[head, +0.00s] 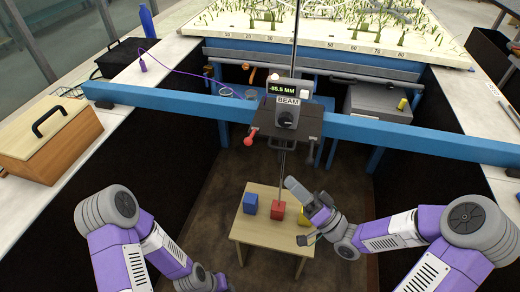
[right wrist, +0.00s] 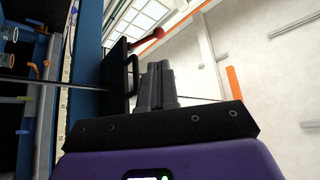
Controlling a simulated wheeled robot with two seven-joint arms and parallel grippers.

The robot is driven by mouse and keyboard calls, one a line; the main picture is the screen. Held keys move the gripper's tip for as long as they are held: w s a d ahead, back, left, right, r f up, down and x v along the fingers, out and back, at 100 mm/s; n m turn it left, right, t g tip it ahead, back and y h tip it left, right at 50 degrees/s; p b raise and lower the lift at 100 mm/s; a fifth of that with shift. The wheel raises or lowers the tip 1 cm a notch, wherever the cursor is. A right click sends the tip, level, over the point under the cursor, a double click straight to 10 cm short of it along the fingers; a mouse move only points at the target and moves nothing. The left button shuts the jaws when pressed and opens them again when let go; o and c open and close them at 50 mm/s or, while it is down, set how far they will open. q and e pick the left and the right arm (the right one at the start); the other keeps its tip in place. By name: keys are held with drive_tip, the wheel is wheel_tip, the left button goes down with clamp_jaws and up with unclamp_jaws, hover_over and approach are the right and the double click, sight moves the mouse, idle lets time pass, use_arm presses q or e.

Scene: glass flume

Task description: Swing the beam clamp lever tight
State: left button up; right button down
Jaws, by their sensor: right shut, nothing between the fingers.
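The beam clamp lever (head: 250,140) has a red knob and sticks out at the left side of the dark carriage (head: 288,122) on the blue beam (head: 390,134). A red knob on a stem (right wrist: 150,38) shows in the right wrist view beyond the fingers. My right gripper (head: 290,185) is below the carriage and to the right of the lever, apart from it. Its grey fingers (right wrist: 156,85) are together and hold nothing.
A small wooden table (head: 262,232) below bears a blue block (head: 250,204), a red block (head: 278,211) and a yellow block partly behind my right arm. A vertical rod passes through the carriage. A dark handle (right wrist: 133,75) stands near my right fingers.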

drive_tip(key=b, duration=0.1)
approach(252, 137)
drive_tip(key=w+a+r, duration=0.1)
drive_tip(key=a+r, duration=0.2)
drive_tip(key=a, duration=0.2)
drive_tip(key=shift+w+d, duration=0.15)
